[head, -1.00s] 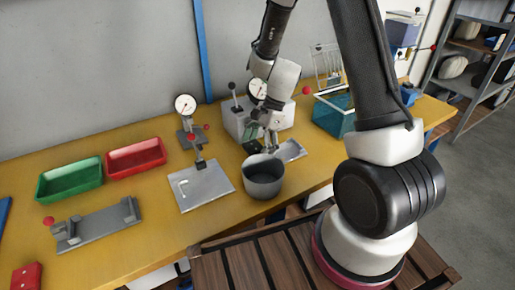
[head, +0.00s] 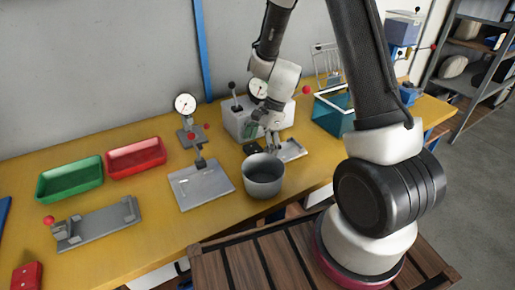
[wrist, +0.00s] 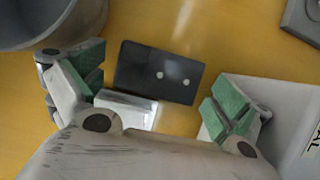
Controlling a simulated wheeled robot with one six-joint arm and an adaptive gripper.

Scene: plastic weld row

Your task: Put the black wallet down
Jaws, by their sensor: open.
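The black wallet (wrist: 158,72) lies flat on the yellow bench (wrist: 185,35) in the wrist view, with two pale dots on its face. In the head view the wallet (head: 251,148) is a small dark patch behind the grey pot. My gripper (wrist: 158,84) is open, its green-padded fingers spread wide on either side of the wallet's near part, and nothing is held. In the head view my gripper (head: 271,137) is just right of the wallet. A white piece (wrist: 128,108) covers part of the wallet's near edge in the wrist view.
The grey pot (head: 263,178) stands close in front of the wallet. A pale tray (head: 292,150) lies to the right. A grey box with a dial (head: 243,118) stands behind. A press with a flat plate (head: 201,186) is to the left.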

